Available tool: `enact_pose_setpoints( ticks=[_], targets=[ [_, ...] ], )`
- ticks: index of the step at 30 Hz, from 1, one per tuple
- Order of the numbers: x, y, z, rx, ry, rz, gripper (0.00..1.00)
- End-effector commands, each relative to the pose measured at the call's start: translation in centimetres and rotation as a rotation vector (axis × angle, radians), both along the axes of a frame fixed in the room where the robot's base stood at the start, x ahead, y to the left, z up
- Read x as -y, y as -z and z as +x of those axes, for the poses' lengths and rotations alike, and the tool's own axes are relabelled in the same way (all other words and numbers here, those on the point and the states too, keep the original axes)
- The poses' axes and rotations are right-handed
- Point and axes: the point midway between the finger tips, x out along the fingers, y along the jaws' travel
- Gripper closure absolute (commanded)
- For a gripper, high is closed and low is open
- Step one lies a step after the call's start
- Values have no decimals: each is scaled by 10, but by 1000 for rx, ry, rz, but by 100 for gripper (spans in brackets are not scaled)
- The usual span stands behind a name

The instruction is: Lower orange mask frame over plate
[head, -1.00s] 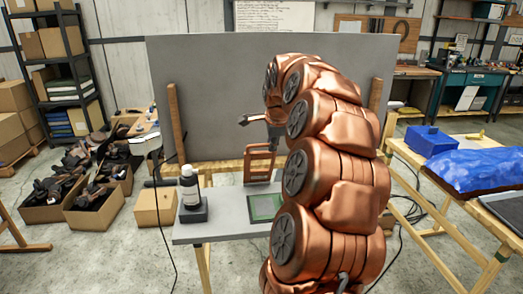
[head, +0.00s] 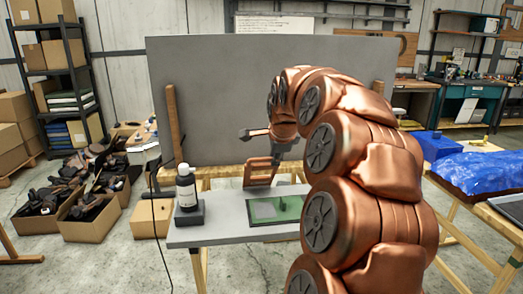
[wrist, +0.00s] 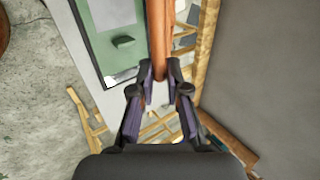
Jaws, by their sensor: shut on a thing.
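The orange mask frame (head: 260,172) stands roughly upright in the head view, behind the plate. In the wrist view its orange bar (wrist: 159,35) runs up between the fingertips. My gripper (head: 281,150) is shut on the frame's edge, and its dark fingers show in the wrist view (wrist: 160,78). The green plate with a grey area (head: 287,207) lies flat on the table, partly hidden by my arm. It also shows in the wrist view (wrist: 100,20), left of the bar, with a small green block (wrist: 124,42) on it. The frame is beside the plate, not over it.
A large grey panel (head: 220,100) rises behind the grey table (head: 225,232). The table is bare between bottle and plate.

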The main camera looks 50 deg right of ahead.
Motion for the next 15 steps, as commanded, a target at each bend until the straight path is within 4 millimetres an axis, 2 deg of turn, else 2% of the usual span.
enact_pose_setpoints(
  ticks=[15],
  targets=[
    [-20, 41, -27, 66, 1, -49, 100]
  ],
)
